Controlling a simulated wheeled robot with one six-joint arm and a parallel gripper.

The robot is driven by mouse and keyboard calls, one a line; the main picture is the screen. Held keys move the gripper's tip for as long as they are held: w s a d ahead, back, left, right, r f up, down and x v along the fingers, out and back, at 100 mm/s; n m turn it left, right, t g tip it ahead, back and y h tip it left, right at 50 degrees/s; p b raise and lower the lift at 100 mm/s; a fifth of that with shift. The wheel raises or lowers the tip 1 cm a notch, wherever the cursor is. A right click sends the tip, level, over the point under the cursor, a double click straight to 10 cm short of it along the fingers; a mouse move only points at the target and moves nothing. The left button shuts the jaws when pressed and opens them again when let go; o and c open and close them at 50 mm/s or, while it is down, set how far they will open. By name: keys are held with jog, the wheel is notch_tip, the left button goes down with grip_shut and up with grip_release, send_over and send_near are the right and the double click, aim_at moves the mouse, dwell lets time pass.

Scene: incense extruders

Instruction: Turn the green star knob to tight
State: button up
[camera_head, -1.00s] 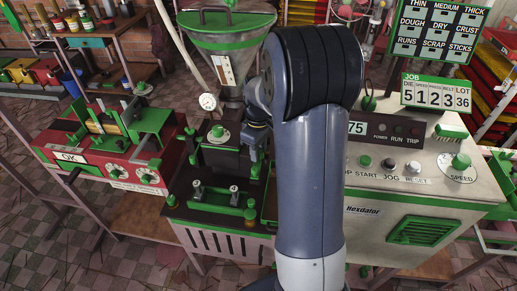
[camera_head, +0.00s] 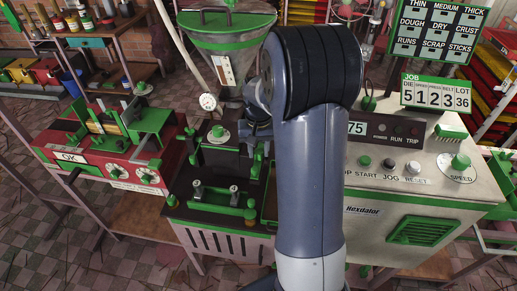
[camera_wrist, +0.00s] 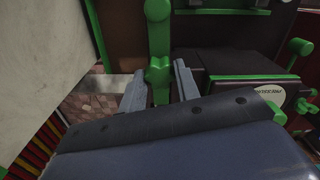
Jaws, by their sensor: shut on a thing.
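The green star knob (camera_wrist: 158,72) shows in the wrist view between the two grey fingers of my gripper (camera_wrist: 160,88). It sits at the lower part of an upright green bar (camera_wrist: 158,35). My gripper is shut on the knob, one finger on each side. Part of the knob's lower side is cut off by my wrist housing. In the head view my wrist is beside the dark extruder block (camera_head: 222,160), and my arm hides the fingertips. I cannot read any tightness mark by the knob.
A green-rimmed hopper (camera_head: 228,38) stands above the extruder. A white control console (camera_head: 420,180) with buttons and a speed knob is on the right. A red machine (camera_head: 110,150) is on the left. In the wrist view a green lever (camera_wrist: 300,47) sticks up at the right.

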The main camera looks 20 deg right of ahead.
aim_at(259, 151)
jog(key=m, duration=1.1)
jog(key=shift+m, duration=0.4)
dwell(0.3)
jog(key=o, duration=1)
notch_tip(259, 151, up, 11)
jog(key=shift+f, duration=0.1)
